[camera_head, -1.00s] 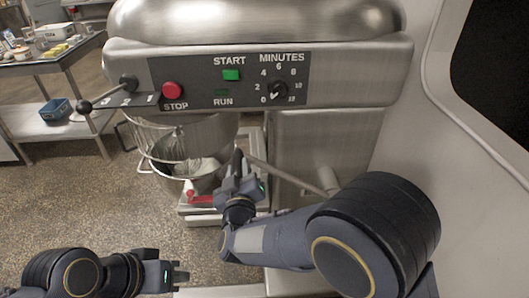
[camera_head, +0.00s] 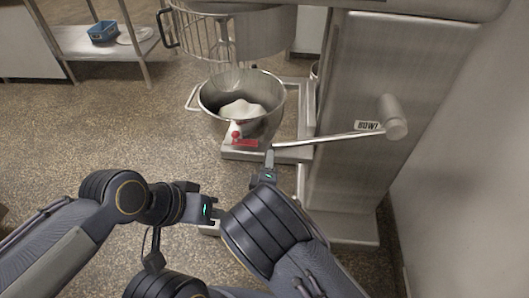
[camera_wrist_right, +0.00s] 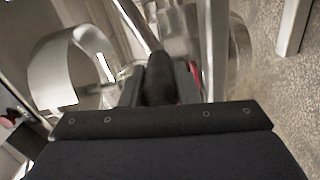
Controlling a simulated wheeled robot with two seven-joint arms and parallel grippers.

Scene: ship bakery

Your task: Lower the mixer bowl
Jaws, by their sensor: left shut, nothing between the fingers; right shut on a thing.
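The steel mixer bowl (camera_head: 263,123) holds a pale mass and sits below the wire guard (camera_head: 205,35), with a gap between them. A red clamp (camera_head: 243,139) shows at its front. The bowl lever (camera_head: 325,138) runs from a round hub on the column down and left to my right gripper (camera_head: 269,165). My right gripper is shut on the lever's dark handle, which shows between the fingers in the right wrist view (camera_wrist_right: 158,80). My left gripper (camera_head: 216,209) is shut and empty, left of and below the right one.
The mixer column (camera_head: 350,190) stands right of the bowl, with a "BOWL" label near the hub. A wall is close on the far right. A steel table with a blue box (camera_head: 103,32) is at the back left. The floor left of the mixer is clear.

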